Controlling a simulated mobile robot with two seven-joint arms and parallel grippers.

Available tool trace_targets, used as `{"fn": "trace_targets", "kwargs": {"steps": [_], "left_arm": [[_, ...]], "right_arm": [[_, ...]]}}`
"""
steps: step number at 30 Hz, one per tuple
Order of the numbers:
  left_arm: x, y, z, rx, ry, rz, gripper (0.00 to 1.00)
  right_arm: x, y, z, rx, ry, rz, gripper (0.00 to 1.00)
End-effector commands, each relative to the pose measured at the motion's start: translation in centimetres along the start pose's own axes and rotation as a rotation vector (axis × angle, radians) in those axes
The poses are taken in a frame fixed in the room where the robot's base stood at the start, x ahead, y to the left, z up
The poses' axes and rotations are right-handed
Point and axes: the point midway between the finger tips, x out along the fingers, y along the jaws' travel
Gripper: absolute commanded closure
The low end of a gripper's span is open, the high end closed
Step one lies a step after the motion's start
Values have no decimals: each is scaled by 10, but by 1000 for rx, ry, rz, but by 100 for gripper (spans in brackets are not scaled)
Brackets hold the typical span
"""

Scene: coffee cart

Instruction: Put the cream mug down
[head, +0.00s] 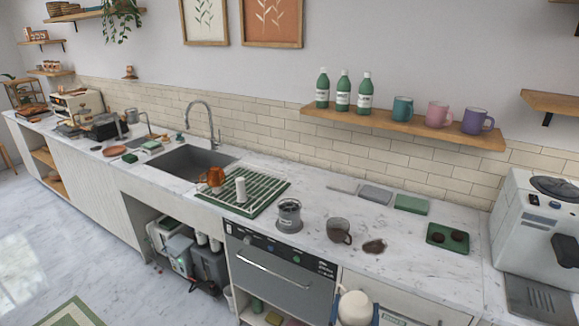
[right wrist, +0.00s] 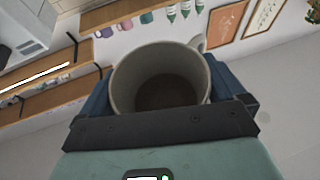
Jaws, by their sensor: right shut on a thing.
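The cream mug (head: 356,309) is held by my right gripper (head: 354,303) at the bottom of the head view, in front of the counter's front edge. In the right wrist view the mug (right wrist: 123,86) sits between the two blue fingers, its dark brown inside showing and its handle at the upper right. The right gripper (right wrist: 168,100) is shut on it. The marble counter (head: 315,240) lies beyond it. My left gripper is not in view.
A grey-brown mug (head: 339,231) and a brown spill (head: 374,246) are on the counter near the held mug. A white machine (head: 530,230) is at right.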

Motion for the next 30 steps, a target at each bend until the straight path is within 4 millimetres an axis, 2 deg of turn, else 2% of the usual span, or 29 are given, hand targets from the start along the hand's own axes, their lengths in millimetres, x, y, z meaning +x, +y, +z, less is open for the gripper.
{"fn": "trace_targets", "kwargs": {"steps": [1,6,22,26,30], "left_arm": [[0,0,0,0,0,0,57],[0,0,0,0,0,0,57],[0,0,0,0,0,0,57],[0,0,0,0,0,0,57],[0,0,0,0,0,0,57]], "right_arm": [[-4,3,-12,1,2,2,47],[-13,9,-30,4,0,6,47],[-13,9,-31,9,-1,4,47],[-19,-1,-31,28,0,-50,47],[-33,-27,-30,86,0,-195,47]]}}
